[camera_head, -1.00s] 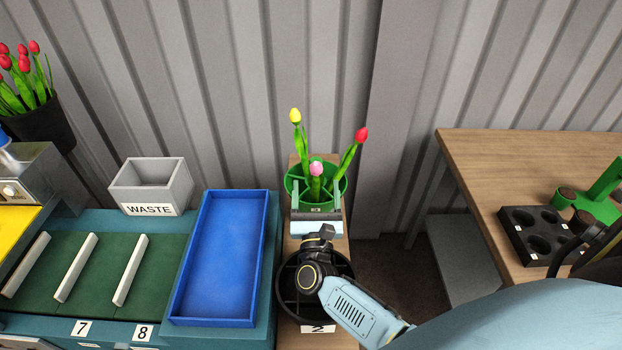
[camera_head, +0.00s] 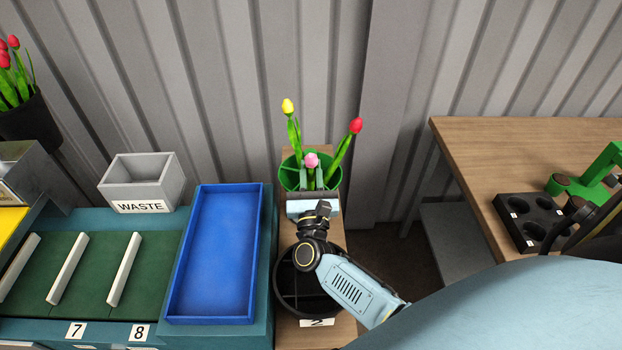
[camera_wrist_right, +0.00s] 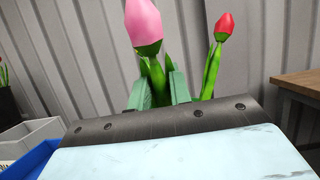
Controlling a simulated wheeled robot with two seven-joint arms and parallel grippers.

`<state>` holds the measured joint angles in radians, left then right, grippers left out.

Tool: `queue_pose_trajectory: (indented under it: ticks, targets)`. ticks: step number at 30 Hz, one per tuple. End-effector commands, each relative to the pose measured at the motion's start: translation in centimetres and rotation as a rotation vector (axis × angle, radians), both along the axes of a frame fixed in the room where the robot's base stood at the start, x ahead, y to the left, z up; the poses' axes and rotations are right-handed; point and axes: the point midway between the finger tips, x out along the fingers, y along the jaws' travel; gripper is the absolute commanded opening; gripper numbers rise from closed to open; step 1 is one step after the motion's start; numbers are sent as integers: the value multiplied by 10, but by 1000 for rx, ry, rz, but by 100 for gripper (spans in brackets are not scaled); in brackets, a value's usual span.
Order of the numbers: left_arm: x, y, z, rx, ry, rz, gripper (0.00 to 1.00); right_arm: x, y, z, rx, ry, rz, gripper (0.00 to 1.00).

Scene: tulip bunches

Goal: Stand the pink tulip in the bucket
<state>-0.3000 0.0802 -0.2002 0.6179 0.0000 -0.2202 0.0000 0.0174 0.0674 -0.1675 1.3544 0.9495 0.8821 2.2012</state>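The pink tulip (camera_head: 311,160) stands upright among other flowers at the green bucket (camera_head: 290,176); its stem foot is hidden. In the right wrist view the pink bloom (camera_wrist_right: 144,22) is large, with its green stem between the fingers. My right gripper (camera_head: 311,178) is over the bucket's front side, its fingers close together around the stem. The right wrist view also shows the fingers (camera_wrist_right: 159,90) on either side of the stem. A yellow tulip (camera_head: 288,107) and a red tulip (camera_head: 355,126) lean outward in the bucket. My left gripper is not in view.
A black divided round container (camera_head: 283,278) stands in front of the bucket, partly under my right arm. A blue tray (camera_head: 214,258) and grey waste bin (camera_head: 142,180) are to the left. A wooden table (camera_head: 480,150) with a black holed tray (camera_head: 530,220) is at right.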

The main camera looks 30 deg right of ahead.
Motion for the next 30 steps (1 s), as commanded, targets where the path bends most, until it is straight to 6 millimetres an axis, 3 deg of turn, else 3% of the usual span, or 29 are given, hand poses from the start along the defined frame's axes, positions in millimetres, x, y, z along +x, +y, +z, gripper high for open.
queue_pose_trajectory:
  ticks: [3, 30]
  targets:
    - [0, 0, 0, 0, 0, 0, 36, 0, 0, 0, 0, 0, 0, 7]
    - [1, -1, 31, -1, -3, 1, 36, -12, 7, 38, 1, 0, 0, 7]
